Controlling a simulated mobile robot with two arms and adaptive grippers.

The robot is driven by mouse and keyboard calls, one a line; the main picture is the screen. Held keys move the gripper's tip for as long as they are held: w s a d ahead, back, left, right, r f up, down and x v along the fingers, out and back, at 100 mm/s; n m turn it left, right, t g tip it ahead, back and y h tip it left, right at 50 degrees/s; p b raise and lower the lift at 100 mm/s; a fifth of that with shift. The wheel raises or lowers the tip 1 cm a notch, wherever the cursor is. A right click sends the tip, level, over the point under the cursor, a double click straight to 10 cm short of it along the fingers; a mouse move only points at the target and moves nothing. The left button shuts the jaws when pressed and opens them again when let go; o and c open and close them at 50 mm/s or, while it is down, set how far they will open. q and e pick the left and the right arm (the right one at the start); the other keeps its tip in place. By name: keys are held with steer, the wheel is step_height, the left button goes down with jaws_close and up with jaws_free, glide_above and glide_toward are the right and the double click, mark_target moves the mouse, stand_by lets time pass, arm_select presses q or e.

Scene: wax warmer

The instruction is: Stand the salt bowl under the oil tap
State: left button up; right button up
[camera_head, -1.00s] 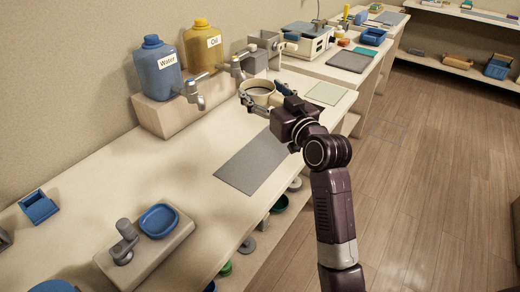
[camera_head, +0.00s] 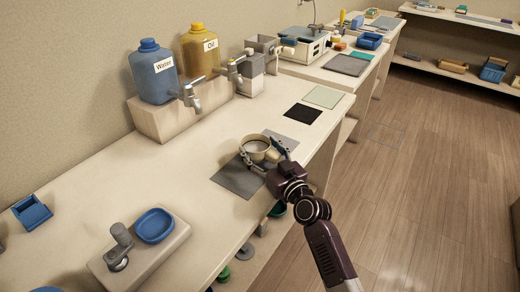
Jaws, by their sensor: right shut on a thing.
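A cream bowl (camera_head: 264,155) with a pale inside, which looks like the salt bowl, is in my right gripper (camera_head: 259,162). The gripper's fingers are shut on it from the front right. The bowl is upright over the grey mat (camera_head: 232,181); I cannot tell whether it touches the mat. The oil tap (camera_head: 235,69) sticks out below the yellow Oil jug (camera_head: 198,52), behind and left of the bowl. The bowl is apart from the tap, nearer the counter's front edge. My left gripper is out of view.
The blue Water jug (camera_head: 153,73) and its tap (camera_head: 189,93) stand left of the oil tap. A black mat (camera_head: 303,114) and a pale green mat (camera_head: 324,97) lie to the right. A blue dish (camera_head: 155,225) sits front left. Counter under the taps is bare.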

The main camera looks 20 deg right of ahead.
steer(key=shift+f, duration=0.1)
steer(key=o, duration=1.6)
steer(key=shift+f, duration=0.1)
